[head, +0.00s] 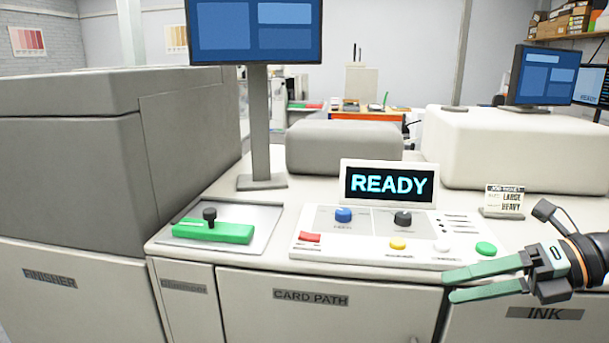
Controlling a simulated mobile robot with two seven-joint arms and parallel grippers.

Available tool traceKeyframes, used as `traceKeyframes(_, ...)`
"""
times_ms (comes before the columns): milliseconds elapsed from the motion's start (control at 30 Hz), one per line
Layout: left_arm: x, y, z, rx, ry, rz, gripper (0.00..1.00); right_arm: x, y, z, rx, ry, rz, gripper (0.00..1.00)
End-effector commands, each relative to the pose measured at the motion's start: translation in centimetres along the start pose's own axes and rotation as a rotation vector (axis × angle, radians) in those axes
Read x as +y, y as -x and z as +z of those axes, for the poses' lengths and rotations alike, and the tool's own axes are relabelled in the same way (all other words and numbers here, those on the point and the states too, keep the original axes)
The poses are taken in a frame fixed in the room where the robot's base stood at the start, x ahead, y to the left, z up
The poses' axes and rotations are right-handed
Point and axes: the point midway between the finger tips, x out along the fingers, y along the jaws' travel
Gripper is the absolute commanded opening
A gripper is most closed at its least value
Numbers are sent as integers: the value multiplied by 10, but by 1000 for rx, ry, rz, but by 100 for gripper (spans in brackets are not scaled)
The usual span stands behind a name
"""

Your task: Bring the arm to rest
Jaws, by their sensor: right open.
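My right gripper (447,286) comes in from the right edge, with its two green fingers apart and nothing between them. It is in front of the machine's counter edge, to the right of and below the control panel (330,257). The panel carries a blue knob (343,215), a black knob (403,218), and red, yellow, white and green buttons. The green button (486,248) is closest to the gripper, and I see a gap between them. A display (389,184) behind the panel reads READY. My left gripper is not in view.
A green block with a black knob (213,231) sits on a grey plate at the left. A job ticket stand (504,200) is just behind my right gripper. A monitor on a post (261,120) and two raised housings stand behind. The bulky finisher (60,160) fills the left.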

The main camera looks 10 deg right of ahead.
Motion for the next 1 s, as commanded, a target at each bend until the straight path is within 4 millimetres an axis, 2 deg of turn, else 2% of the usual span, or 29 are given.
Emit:
traceKeyframes(33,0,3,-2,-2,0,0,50,-9,-11,0,-65,-109,104,81)
traceKeyframes(167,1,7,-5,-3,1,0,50,-40,-32,5,-267,-404,319,81)
traceKeyframes(267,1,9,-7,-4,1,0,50,-77,-45,2,-430,-661,437,81)
traceKeyframes(367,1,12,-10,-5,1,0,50,-122,-60,-14,-591,-938,511,81)
traceKeyframes(467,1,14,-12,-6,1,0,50,-169,-81,-47,-743,-1235,540,81)
traceKeyframes(567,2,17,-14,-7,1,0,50,-212,-109,-98,-876,-1546,523,81)
traceKeyframes(633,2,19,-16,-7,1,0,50,-233,-132,-141,-951,-1762,487,81)
traceKeyframes(700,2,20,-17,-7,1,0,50,-245,-155,-184,-1002,-1957,438,81)
traceKeyframes(800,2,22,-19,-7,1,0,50,-249,-185,-238,-1041,-2185,358,81)
traceKeyframes(900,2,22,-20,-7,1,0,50,-244,-207,-277,-1053,-2346,290,81)
traceKeyframes(1000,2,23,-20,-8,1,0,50,-239,-220,-300,-1053,-2439,243,81)
